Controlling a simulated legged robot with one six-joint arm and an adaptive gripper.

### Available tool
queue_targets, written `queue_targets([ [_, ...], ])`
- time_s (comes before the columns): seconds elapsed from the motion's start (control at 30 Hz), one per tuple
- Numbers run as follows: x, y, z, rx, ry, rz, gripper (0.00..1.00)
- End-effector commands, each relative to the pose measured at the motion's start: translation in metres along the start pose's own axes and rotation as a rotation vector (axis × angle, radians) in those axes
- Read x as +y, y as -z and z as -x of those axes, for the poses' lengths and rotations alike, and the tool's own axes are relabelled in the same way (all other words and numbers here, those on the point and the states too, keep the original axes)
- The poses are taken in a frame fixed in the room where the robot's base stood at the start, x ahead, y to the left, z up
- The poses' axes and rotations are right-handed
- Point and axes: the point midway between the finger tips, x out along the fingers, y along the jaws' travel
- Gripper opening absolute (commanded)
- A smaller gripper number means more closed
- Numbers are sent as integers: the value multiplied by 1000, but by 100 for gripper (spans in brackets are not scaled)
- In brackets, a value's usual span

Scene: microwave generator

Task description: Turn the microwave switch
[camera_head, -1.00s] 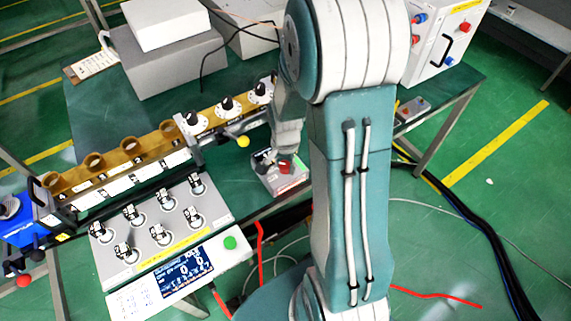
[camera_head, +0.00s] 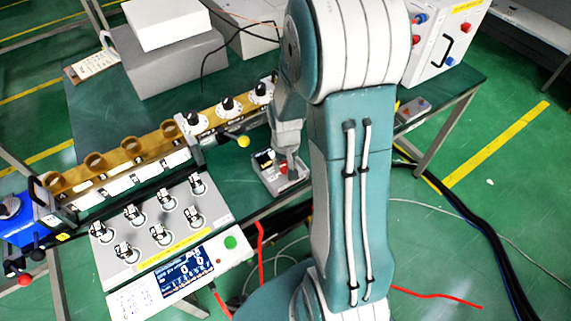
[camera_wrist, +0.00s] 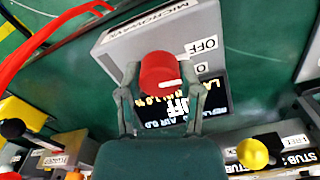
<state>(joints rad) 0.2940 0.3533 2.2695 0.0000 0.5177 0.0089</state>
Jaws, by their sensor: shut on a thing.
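The microwave switch is a red knob (camera_wrist: 160,72) on a small grey box (camera_wrist: 208,22) with a black display (camera_wrist: 205,98). In the wrist view, white labels reading "MICROWAVE" and "OFF" sit on the box, and the display shows "OFF" in large text. My gripper (camera_wrist: 161,70) has one finger on each side of the knob and is shut on it. In the head view, my gripper (camera_head: 289,153) points down at the box (camera_head: 284,184) near the table's front edge, and partly hides the red knob (camera_head: 284,168).
A yellow ball-tipped lever (camera_head: 243,142) stands just left of the box. A grey panel of several switches (camera_head: 150,225) and a display unit (camera_head: 185,270) lie at the front left.

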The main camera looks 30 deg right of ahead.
Motion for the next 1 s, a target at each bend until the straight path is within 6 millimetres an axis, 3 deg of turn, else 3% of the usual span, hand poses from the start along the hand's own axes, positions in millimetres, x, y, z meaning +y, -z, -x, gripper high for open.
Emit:
queue_targets([
  [0.73, 0, -2, -2, -6, 0, 92, 0],
  [0.77, 0, -2, -2, -6, 0, 92, 56],
  [0.8, 0, -2, -1, -6, 0, 92, 74],
  [0.83, 0, -2, -1, -5, 0, 92, 81],
  [1.0, 0, -1, -1, -3, 0, 91, 81],
])
